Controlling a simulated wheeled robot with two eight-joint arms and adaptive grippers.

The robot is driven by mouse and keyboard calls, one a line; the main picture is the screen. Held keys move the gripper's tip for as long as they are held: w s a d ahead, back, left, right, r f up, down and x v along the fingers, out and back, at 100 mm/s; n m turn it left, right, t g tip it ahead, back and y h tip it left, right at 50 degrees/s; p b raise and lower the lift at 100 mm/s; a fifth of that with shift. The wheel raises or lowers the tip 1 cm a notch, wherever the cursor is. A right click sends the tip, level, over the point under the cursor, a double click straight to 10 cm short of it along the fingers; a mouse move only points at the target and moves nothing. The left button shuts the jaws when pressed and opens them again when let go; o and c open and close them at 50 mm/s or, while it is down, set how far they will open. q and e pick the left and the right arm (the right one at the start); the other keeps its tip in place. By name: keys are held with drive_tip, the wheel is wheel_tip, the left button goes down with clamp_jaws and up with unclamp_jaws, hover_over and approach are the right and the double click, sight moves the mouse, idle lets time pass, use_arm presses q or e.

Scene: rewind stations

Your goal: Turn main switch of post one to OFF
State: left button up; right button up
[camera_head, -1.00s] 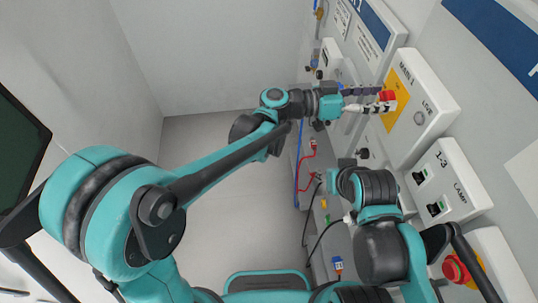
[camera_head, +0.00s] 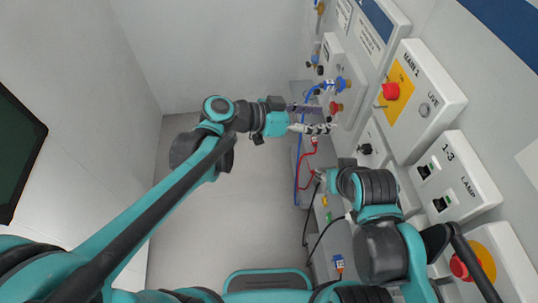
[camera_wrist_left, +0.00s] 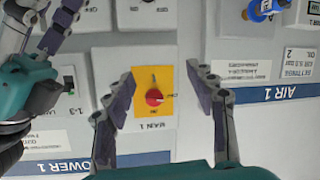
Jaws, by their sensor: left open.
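A box marked 1-3 LAMP (camera_head: 455,180) and another red knob (camera_head: 460,266) are below right on the wall. A blue valve (camera_head: 340,84) and red and blue hoses are near my left gripper. The floor at left (camera_head: 210,250) is free.

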use_arm(q)
drive_tip(key=s+a+f+n+t+y+b, duration=0.1)
drive_tip(key=a+f+n+y+b, duration=0.1)
drive_tip(key=a+f, duration=0.3)
drive_tip(key=s+a+f+n+t+y+b, duration=0.1)
drive_tip(key=a+f+n+y+b, duration=0.1)
drive_tip(key=a+f, duration=0.3)
drive_tip(key=shift+s+a+n+y, duration=0.35)
drive_tip(key=shift+a+n+y, duration=0.5)
drive_tip(key=shift+a, duration=0.2)
use_arm(e)
drive_tip(key=shift+f, duration=2.15)
